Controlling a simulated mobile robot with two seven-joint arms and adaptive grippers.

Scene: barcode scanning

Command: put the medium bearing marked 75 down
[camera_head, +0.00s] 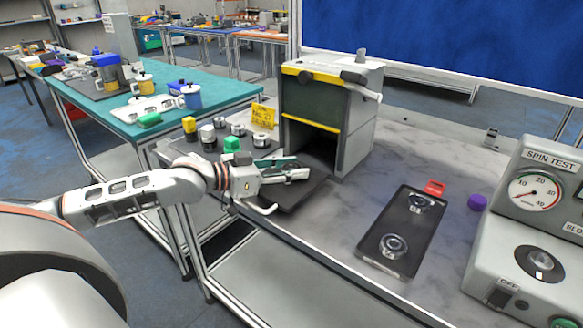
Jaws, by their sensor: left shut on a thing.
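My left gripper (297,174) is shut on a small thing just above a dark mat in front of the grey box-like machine. The fingers hide almost all of what they hold, so its ring shape and the marking 75 cannot be read; I take it as the medium bearing. A dark tray (376,257) on the right holds two metal bearings, one at the far end (420,203) and a larger-looking one at the near end (393,246). My right gripper is not in view.
The grey machine (358,135) with a yellow-edged opening stands behind my gripper. The spin test machine (530,235) is at right. The bench between mat and tray is clear.

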